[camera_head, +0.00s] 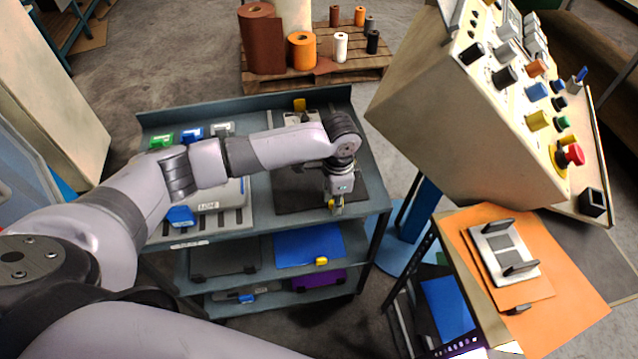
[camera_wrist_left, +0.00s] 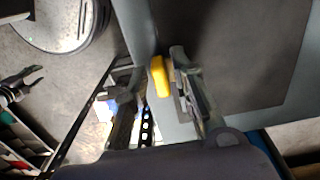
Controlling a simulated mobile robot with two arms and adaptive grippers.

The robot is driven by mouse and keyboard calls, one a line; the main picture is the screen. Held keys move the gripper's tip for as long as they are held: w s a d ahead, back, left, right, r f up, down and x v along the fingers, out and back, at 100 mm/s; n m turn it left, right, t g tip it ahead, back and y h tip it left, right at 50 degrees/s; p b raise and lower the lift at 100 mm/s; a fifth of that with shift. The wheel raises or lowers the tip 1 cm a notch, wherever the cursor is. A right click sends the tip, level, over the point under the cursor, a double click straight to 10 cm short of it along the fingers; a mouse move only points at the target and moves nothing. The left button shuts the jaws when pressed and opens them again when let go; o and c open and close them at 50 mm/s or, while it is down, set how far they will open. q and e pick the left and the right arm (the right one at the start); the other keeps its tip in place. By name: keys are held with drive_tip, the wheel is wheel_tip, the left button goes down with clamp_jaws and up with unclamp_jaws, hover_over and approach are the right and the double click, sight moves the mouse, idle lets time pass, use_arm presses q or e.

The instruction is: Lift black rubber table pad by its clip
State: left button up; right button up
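The black rubber table pad (camera_head: 290,195) lies flat on the right part of the cart's top shelf; it also fills the upper right of the left wrist view (camera_wrist_left: 245,50). A yellow clip (camera_wrist_left: 158,76) sits at the pad's edge in the left wrist view. My left gripper (camera_head: 337,206) points down at the pad's front right corner. Its fingers (camera_wrist_left: 152,62) are open, one on each side of the clip, with the right finger very close to it. Whether they touch the clip cannot be told.
The grey cart (camera_head: 372,185) has lower shelves with a blue pad (camera_head: 308,243). Left on top are green, blue and grey clips. A slanted control panel (camera_head: 470,120) stands right of the arm, above an orange sheet (camera_head: 575,270). A pallet (camera_head: 350,68) with rolls stands behind.

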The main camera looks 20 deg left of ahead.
use_arm(q)
clamp_jaws()
idle(0.5)
